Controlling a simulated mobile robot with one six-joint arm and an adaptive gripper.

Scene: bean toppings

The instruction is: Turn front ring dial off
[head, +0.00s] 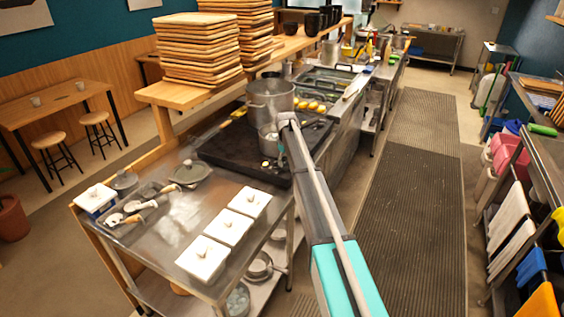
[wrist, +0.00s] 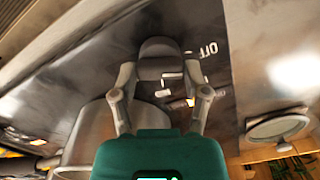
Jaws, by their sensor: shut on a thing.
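In the wrist view a dark rounded dial (wrist: 160,48) sits on the grey stove panel (wrist: 85,70). The white word OFF (wrist: 208,50) is printed to its right. My gripper (wrist: 160,68) is shut on the dial, one finger on each side; the fingers and shadow hide part of its markings. In the head view the black stovetop (head: 225,150) lies beyond my arm.
White lidded containers (head: 228,227) stand on the near counter. The floor mat (head: 400,220) on the right is clear.

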